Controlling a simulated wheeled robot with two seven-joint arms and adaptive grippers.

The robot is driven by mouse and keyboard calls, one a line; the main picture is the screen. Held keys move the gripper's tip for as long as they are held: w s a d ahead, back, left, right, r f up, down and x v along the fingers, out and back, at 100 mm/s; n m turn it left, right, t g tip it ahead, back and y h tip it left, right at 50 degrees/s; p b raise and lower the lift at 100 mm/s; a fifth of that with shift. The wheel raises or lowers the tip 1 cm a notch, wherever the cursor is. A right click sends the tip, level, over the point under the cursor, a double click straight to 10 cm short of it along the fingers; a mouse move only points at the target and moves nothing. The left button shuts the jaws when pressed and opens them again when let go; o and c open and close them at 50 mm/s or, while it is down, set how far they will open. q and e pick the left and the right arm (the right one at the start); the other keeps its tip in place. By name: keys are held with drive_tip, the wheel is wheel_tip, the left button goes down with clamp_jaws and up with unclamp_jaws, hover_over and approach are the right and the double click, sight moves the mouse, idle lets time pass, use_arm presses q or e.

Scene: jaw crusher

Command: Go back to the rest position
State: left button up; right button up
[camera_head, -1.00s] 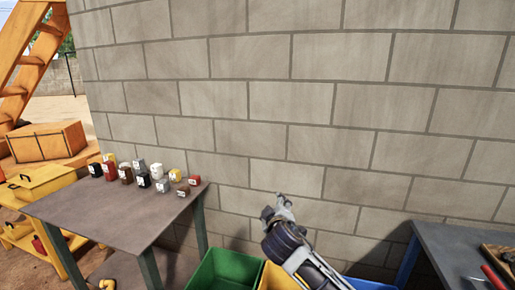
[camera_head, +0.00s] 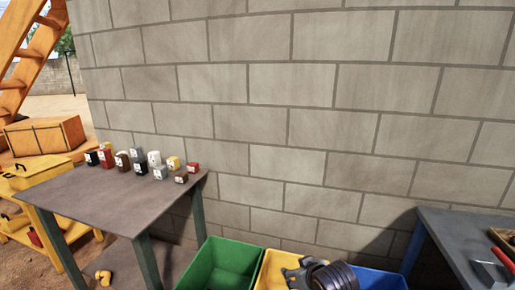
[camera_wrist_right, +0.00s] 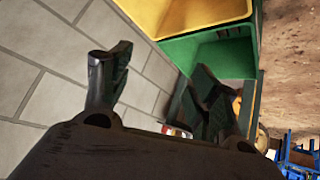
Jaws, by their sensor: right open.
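My right gripper (camera_head: 293,276) is low at the bottom of the head view, in front of the yellow bin (camera_head: 268,268). In the right wrist view its two dark fingers (camera_wrist_right: 160,85) are spread apart with nothing between them, and the block wall shows in the gap. My left gripper is in neither view.
A green bin (camera_head: 222,262) and a blue bin (camera_head: 378,279) flank the yellow one. Several small labelled blocks (camera_head: 154,158) stand on the left table (camera_head: 110,208). A grey bench (camera_head: 462,240) with tools is at right. The block wall (camera_head: 290,90) closes the back.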

use_arm(q)
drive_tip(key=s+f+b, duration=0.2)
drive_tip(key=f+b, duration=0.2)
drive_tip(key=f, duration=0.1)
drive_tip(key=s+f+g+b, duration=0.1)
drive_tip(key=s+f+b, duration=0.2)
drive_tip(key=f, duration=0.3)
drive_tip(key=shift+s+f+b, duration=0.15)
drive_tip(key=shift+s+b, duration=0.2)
drive_tip(key=shift+b, duration=0.2)
use_arm(e)
drive_tip(key=s+d+f+m+g, duration=0.1)
drive_tip(key=s+d+f+g, duration=0.1)
drive_tip(key=s+f, duration=1)
drive_tip(key=s+d+f+m+g, duration=0.1)
drive_tip(key=s+f+g, duration=0.3)
drive_tip(key=s+f, duration=0.7)
wheel_tip(320, 180, down, 8)
drive_tip(key=shift+s+d+f+h, duration=0.1)
drive_tip(key=shift+s+d+h, duration=0.25)
drive_tip(key=shift+d, duration=0.55)
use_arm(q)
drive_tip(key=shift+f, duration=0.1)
use_arm(e)
drive_tip(key=shift+f, duration=0.1)
